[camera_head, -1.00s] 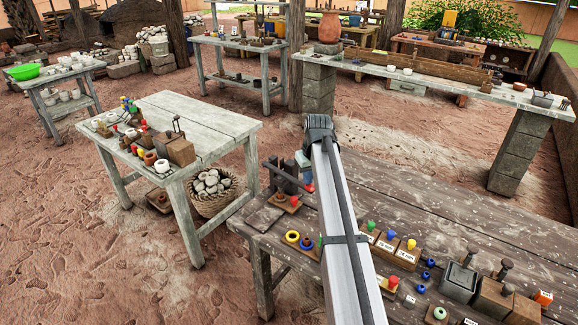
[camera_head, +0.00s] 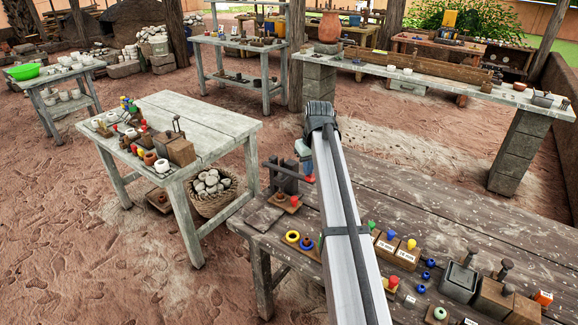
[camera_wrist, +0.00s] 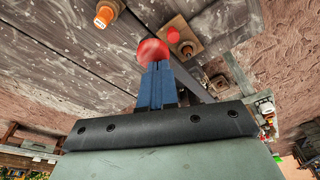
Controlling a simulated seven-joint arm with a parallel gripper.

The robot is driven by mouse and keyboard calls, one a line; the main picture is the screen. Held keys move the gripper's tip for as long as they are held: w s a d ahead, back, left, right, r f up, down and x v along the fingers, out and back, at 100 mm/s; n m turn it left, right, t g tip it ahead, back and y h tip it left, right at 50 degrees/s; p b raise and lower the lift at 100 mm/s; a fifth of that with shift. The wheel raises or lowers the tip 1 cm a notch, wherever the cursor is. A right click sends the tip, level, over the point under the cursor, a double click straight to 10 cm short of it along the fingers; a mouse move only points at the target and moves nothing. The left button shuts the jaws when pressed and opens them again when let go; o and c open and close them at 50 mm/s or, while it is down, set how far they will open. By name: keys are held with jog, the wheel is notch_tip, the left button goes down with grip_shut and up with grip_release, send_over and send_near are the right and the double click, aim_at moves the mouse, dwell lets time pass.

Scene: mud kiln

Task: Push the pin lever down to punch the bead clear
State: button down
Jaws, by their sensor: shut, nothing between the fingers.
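The punch stand (camera_head: 284,176) is dark, with upright posts, and stands at the left end of the front bench. Its lever ends in a red knob (camera_head: 309,179), which juts out to the right. My gripper (camera_head: 309,171) points down at this knob. In the wrist view my gripper's blue fingers (camera_wrist: 158,76) are together and empty. The red knob (camera_wrist: 152,52) shows right at their tips; I cannot tell whether they touch. I cannot make out the bead or the pin.
A small plate with a red peg (camera_head: 294,201) sits in front of the stand. Yellow and blue rings (camera_head: 299,241) lie nearer. Blocks with coloured pegs (camera_head: 397,250) and dark boxes (camera_head: 460,279) line the bench's front right. The bench's back right is bare.

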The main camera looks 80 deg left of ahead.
jog(key=a+v, duration=0.1)
jog(key=v, duration=0.7)
jog(key=shift+s+a+r, duration=0.15)
jog(key=shift+a+r, duration=0.15)
jog(key=shift+r, duration=0.15)
dwell(0.4)
dwell(0.5)
